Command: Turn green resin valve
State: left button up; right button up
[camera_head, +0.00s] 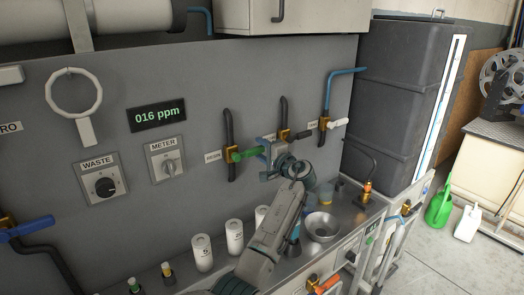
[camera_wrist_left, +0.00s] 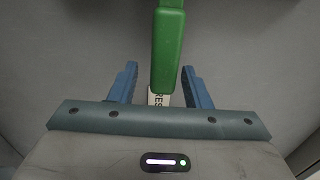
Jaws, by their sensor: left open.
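The green resin valve handle (camera_head: 246,154) sticks out to the right from a brass valve body on the grey wall panel, beside the RESIN label (camera_head: 212,156). My left gripper (camera_head: 266,150) is at the free end of this handle. In the left wrist view, the green handle (camera_wrist_left: 168,45) comes down from the top, its end lying between the two blue fingers of my left gripper (camera_wrist_left: 160,70). The fingers are open, with a gap on each side of the handle. I cannot tell how deep the handle sits between them. My right gripper is not in view.
A valve with a black handle (camera_head: 301,134) and one with a white handle (camera_head: 337,122) are close on the right. A dark tank (camera_head: 400,90) stands at the right.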

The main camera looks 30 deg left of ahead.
pick_arm(q)
jog(key=b+v, duration=0.3)
jog(key=v, duration=0.8)
jog(key=shift+w, duration=0.1)
